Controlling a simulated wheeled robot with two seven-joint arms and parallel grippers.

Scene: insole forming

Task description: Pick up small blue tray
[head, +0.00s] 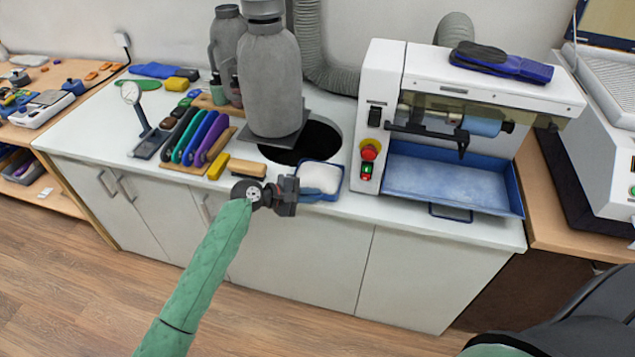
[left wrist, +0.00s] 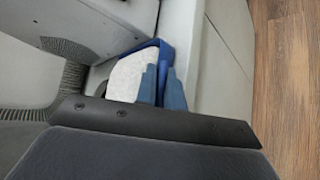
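The small blue tray (head: 338,186) stands at the front edge of the white counter and holds white material. It also shows in the left wrist view (left wrist: 166,50). My left gripper (head: 308,192) is at the tray's front left side, pointing right. In the left wrist view its two blue-grey fingers (left wrist: 162,88) are close together at the tray's rim, which appears to run between them. I cannot tell whether they press on it. The tray's near left side is partly hidden by the gripper. My right gripper is not in view.
A white machine (head: 385,110) with a large blue tray (head: 440,180) stands just right. A grey cylinder (head: 270,80) hangs over a dark opening behind. A yellow block (head: 218,166), a wooden brush (head: 247,168) and a rack of coloured insoles (head: 205,140) lie left.

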